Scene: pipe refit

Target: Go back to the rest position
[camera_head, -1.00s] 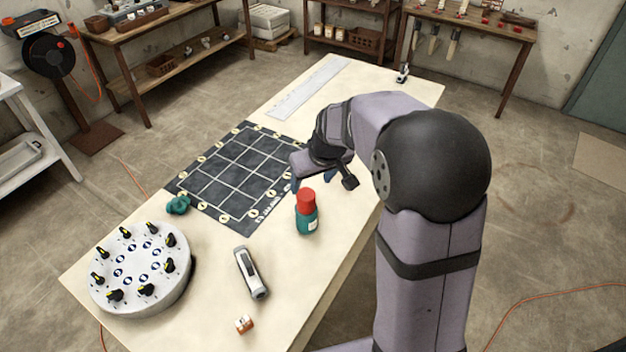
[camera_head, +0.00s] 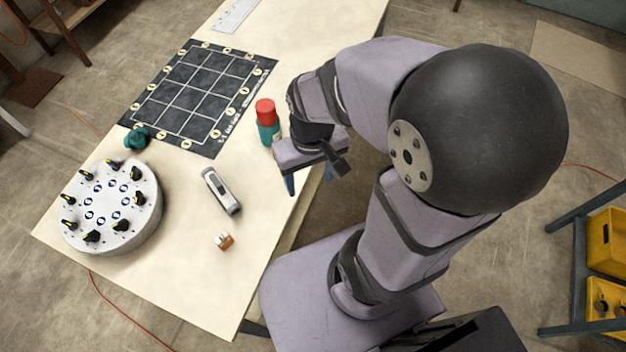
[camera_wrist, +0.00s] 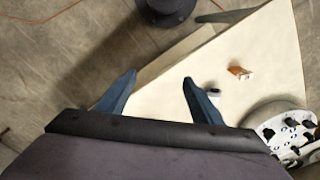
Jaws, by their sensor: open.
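My gripper (camera_head: 309,181) is open and empty, with its blue fingers pointing down at the table's right edge in the head view. In the wrist view its two fingers (camera_wrist: 158,92) are spread apart with nothing between them. The cream table (camera_head: 190,285) lies to the left of my arm. The teal bottle with a red cap (camera_head: 267,124) stands upright on the table, just up and left of my gripper and apart from it.
A round white dial plate (camera_head: 110,207) with black knobs, a grey handheld device (camera_head: 221,190), a small orange-and-white box (camera_head: 224,241) and a teal part (camera_head: 137,138) sit on the table. A black grid mat (camera_head: 195,95) lies further back. Yellow bins (camera_head: 607,240) stand at right.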

